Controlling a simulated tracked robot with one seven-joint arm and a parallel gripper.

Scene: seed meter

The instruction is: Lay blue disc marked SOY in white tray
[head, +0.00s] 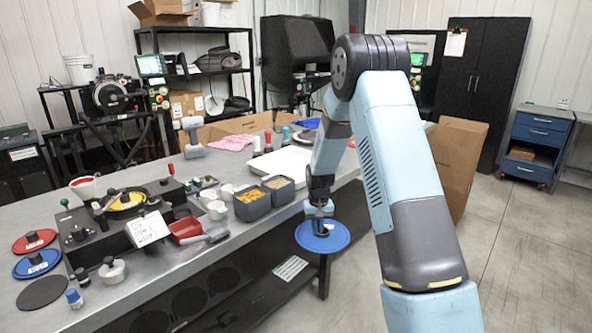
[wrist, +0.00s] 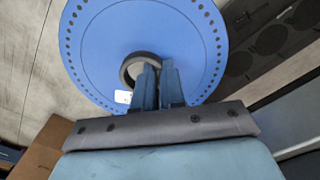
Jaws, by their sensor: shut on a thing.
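A blue disc (head: 309,241) hangs from my gripper (head: 320,222) beyond the bench's front edge, over the floor. In the wrist view the blue disc (wrist: 95,45) has a ring of small holes near its rim and a dark round knob at its centre. My gripper (wrist: 158,75) is shut on this knob. A white label by the knob is partly hidden and I cannot read it. The white tray (head: 275,167) lies on the bench, behind and left of the held disc, partly behind grey tubs and my arm.
A red disc (head: 34,241), another blue disc (head: 38,263) and a dark disc (head: 43,292) lie at the bench's left end. Two grey tubs (head: 252,207) of grain stand before the tray. A red scoop (head: 186,230) and the seed meter (head: 120,225) are further left.

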